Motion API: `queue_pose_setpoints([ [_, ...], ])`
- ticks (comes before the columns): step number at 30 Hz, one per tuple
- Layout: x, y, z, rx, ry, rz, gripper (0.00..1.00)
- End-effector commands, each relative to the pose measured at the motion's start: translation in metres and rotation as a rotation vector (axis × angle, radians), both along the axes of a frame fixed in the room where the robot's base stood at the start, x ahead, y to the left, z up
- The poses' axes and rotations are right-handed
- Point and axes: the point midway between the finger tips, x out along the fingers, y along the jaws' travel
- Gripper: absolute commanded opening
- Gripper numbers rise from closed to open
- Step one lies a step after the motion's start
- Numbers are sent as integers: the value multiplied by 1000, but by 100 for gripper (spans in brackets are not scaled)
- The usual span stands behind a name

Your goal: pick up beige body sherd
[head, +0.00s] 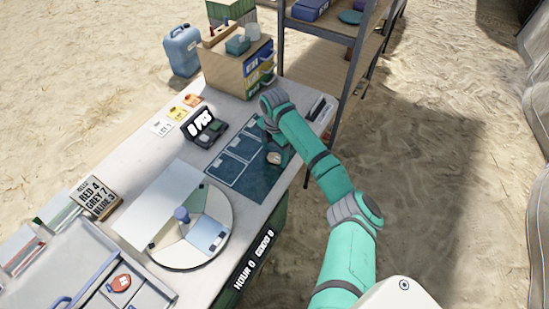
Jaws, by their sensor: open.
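A small beige sherd (274,158) lies at the right part of the dark teal mat (252,185) on the white table. My gripper (276,147) points down just above and beside the sherd. It looks dark and small from here, and its jaws are open. The forearm and wrist partly cover the fingers, so I cannot tell whether they touch the sherd. No sherd shows lifted off the mat.
A round turntable (158,255) with panels stands left of the mat. A black display (204,126) sits behind it. A wooden drawer box (236,62) is at the table's far end, near a metal shelf (333,35). A divided tray (100,270) is at lower left.

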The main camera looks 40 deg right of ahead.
Motion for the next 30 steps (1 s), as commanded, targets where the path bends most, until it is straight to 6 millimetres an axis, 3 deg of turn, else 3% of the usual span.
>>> queue_pose_setpoints([
  [10, 1, 1, -7, -1, -1, 2, 71],
  [15, 0, -1, -7, -1, -1, -1, 30],
  [30, 0, -1, 3, -1, -2, -2, 29],
])
